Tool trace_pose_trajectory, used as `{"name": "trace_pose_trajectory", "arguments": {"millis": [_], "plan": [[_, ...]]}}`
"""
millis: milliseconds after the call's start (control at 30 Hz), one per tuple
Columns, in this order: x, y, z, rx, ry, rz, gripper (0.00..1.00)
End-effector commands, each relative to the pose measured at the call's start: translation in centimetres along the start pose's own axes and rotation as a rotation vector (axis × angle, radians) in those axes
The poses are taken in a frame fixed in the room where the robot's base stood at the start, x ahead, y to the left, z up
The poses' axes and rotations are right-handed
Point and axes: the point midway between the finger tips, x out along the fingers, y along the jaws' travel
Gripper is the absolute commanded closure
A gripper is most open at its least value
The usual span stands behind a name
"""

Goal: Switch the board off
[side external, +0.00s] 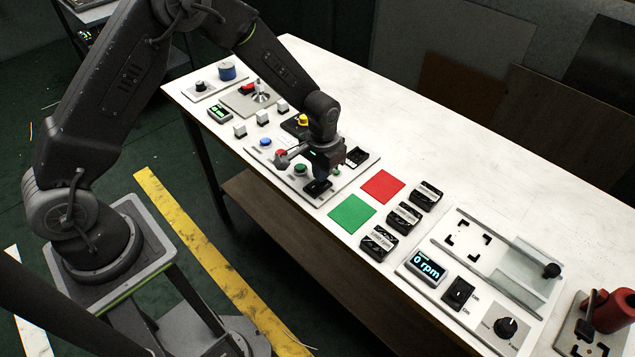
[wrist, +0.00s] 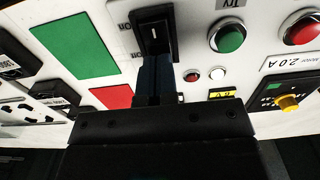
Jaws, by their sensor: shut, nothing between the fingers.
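The white control board (side external: 256,157) lies on the bench and carries buttons and a black rocker switch (side external: 318,188) at its near right corner. In the wrist view the rocker switch (wrist: 154,28) shows a white mark, with lettering at its left that reads upside down. My gripper (wrist: 158,68) is shut and empty, with its fingertips at the near end of the switch. In the side view my gripper (side external: 323,177) is low over that corner. I cannot tell whether the fingertips touch the rocker, and they hide part of it.
Beside the switch are a green button (wrist: 228,34), a red button (wrist: 301,29) and a yellow knob (wrist: 287,103). A green square (side external: 352,213) and a red square (side external: 383,187) lie to the right.

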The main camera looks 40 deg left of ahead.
Motion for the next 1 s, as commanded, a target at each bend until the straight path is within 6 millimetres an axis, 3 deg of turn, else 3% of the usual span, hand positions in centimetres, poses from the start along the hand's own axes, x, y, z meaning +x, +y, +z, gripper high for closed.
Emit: {"name": "trace_pose_trajectory", "arguments": {"millis": [733, 1000], "plan": [[1.1, 0.0, 0.0, 0.000, -0.001, 0.000, 1.00], [-0.2, 0.0, 0.0, 0.000, 0.001, 0.000, 1.00]]}}
